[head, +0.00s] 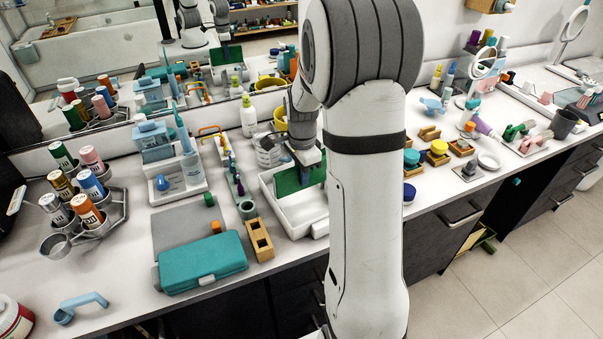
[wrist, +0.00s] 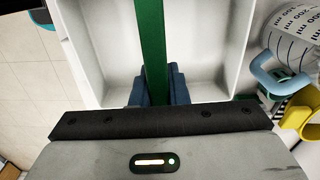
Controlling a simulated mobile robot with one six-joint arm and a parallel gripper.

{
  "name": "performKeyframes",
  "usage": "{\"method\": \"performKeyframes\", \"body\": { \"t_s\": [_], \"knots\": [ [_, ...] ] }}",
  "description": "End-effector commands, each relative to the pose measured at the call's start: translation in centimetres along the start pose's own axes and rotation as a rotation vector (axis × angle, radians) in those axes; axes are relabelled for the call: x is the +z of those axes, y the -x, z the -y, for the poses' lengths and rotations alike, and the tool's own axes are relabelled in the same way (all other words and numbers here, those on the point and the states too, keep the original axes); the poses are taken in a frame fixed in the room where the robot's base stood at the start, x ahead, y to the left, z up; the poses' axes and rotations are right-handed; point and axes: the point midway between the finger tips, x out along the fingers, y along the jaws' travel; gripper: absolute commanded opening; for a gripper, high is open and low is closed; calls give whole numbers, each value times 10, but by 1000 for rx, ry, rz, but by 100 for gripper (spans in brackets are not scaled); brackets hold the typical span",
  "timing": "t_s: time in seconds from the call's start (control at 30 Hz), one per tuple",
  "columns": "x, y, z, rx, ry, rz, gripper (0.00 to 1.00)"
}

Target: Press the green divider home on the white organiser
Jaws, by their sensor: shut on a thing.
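The white organiser (head: 273,208) is an open tray on the counter, partly hidden behind my arm in the head view. In the wrist view its pale floor and walls (wrist: 207,45) fill the middle. The green divider (head: 288,183) is a flat upright panel over the organiser. In the wrist view it is a narrow green strip (wrist: 153,45) running away from me between the organiser's side walls. My gripper (wrist: 156,86) has blue fingers, one on each side of the divider, shut on it. I cannot tell whether the divider's lower edge is seated.
A teal case (head: 203,263) and a wooden block with holes (head: 259,240) stand left of the organiser. A measuring cup (wrist: 288,40) with a blue handle stands close to its right wall in the wrist view. A white bottle (head: 248,117) stands behind.

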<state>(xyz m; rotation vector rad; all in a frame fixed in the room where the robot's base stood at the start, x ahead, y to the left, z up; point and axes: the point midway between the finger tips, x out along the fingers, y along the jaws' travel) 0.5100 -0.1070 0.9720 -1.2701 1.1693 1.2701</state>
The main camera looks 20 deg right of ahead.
Motion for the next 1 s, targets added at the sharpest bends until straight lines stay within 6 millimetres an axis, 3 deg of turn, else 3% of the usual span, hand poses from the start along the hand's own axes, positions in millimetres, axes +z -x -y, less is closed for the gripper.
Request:
{"method": "performKeyframes", "body": {
  "t_s": [1.0],
  "knots": [
    [0, -16, 0, 0, -1, 0, 0]
  ]
}}
